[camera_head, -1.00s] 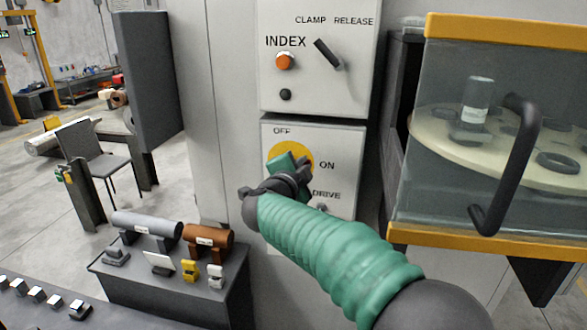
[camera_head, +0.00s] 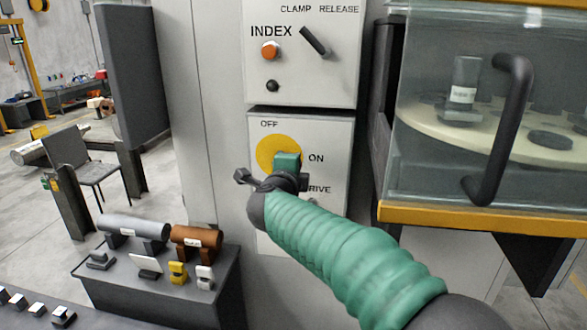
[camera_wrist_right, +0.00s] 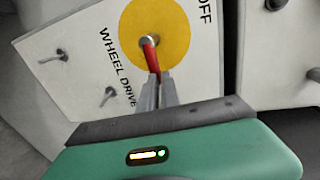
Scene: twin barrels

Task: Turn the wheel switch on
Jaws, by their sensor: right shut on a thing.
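The wheel drive switch has a yellow round plate (camera_head: 271,148) on a white panel (camera_head: 330,135) marked OFF above, ON at right and DRIVE below. In the right wrist view, the yellow plate (camera_wrist_right: 168,28) carries a red handle (camera_wrist_right: 150,55) on a silver hub, and the words WHEEL DRIVE and OFF show. My right gripper (camera_wrist_right: 154,90) is shut on the red handle near its end. In the head view, my right gripper (camera_head: 287,165) covers the handle in front of the plate. My left gripper is not in view.
Above is an INDEX panel (camera_head: 340,75) with an orange button (camera_head: 270,51) and a black lever (camera_head: 314,41). A glass-fronted cabinet (camera_head: 420,150) with a black handle (camera_head: 500,130) stands close on the right. A grey stand (camera_head: 150,300) at lower left holds two cylinders.

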